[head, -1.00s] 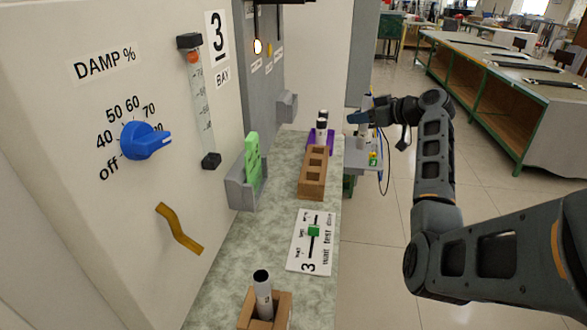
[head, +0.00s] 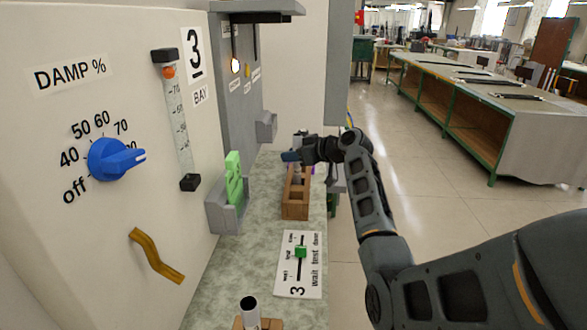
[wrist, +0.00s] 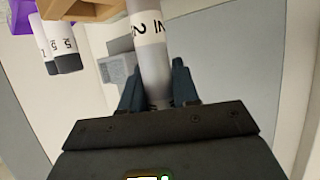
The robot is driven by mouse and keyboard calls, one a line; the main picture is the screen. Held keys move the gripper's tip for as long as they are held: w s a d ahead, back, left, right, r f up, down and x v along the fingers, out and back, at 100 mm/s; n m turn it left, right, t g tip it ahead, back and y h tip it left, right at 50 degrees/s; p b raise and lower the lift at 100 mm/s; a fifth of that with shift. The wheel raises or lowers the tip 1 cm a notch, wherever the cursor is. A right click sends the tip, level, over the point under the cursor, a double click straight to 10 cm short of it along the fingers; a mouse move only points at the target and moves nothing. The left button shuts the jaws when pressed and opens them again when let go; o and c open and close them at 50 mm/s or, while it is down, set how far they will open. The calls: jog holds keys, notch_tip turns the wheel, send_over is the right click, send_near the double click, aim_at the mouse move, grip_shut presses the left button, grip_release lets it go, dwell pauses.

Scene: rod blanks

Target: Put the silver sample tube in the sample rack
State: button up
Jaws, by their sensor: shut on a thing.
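My gripper (head: 297,157) is shut on a silver tube (wrist: 150,50) with a white label marked "2". In the head view the tube (head: 297,173) stands roughly upright in the jaws, over or at the far end of a brown wooden rack (head: 295,211) with square openings. I cannot tell whether its lower end is inside an opening. The wrist view shows the jaws (wrist: 158,88) around the tube, and part of the wooden rack (wrist: 85,10) at the top.
A nearer wooden block holds another tube (head: 249,309). A green slider card (head: 299,262) lies on the counter. The panel with a blue knob (head: 112,158) and a grey bin (head: 228,215) flank the left.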

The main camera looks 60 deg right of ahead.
aim_at(294, 165)
jog(key=shift+f+b, duration=1)
jog(key=shift+f, duration=0.95)
jog(key=shift+f, duration=0.1)
jog(key=o, duration=1)
jog(key=shift+s+r, duration=0.1)
jog(key=shift+r, duration=0.1)
jog(key=b+v, duration=0.2)
jog(key=v, duration=1)
jog(key=shift+d+f, duration=0.1)
jog(key=shift+f, duration=0.05)
